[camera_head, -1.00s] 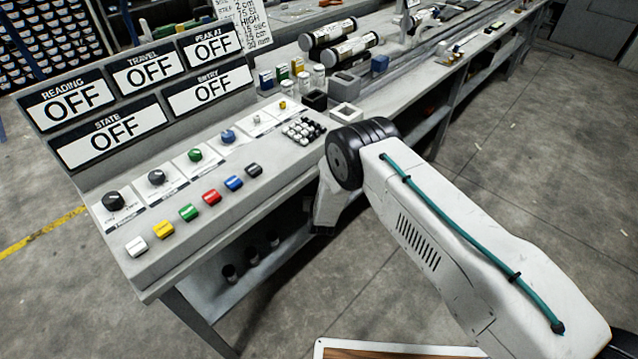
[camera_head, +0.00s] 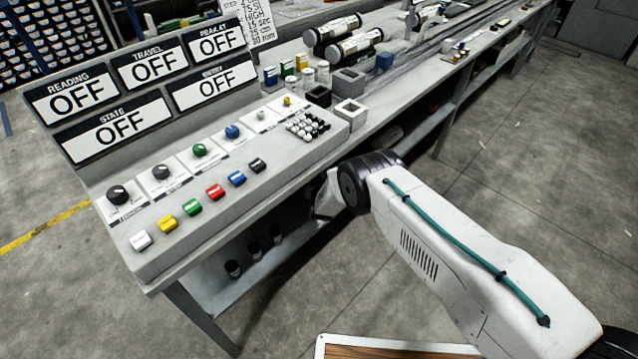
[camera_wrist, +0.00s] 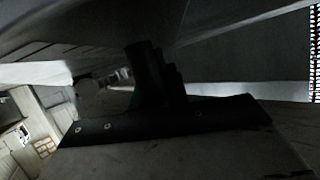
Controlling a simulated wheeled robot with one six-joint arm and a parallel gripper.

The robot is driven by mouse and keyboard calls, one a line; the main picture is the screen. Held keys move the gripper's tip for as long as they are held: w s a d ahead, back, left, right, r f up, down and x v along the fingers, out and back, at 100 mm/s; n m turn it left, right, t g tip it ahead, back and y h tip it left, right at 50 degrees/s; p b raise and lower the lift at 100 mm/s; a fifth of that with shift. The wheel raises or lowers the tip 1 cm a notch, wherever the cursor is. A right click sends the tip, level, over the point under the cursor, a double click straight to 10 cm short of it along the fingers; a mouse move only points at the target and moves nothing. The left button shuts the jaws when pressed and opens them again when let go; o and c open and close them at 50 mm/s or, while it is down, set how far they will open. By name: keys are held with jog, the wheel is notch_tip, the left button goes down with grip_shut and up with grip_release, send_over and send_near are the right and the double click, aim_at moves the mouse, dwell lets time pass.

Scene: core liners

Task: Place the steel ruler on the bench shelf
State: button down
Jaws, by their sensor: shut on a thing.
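The bench shelf (camera_head: 262,277) is the lower grey board under the near bench, with several dark cups on its left part. In the head view my forearm slopes down to the bench front, and the wrist end is at or under the top's edge; the fingertips are hidden there. In the wrist view my dark gripper (camera_wrist: 150,78) is in deep shadow below the bench, its fingers together. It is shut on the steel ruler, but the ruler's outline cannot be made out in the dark. Whether it touches the shelf cannot be told.
The control panel (camera_head: 205,205) with knobs and coloured switches covers the near bench top. Dark cups (camera_head: 255,252) stand on the shelf's left part. The grey floor (camera_head: 520,200) right of the bench is open. A wood-topped board (camera_head: 390,350) shows at the bottom edge.

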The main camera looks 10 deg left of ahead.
jog(key=c, duration=1.4)
grip_release()
jog(key=shift+f, duration=0.1)
jog(key=shift+o, duration=0.2)
jog(key=v, duration=1.2)
jog(key=shift+a, duration=0.1)
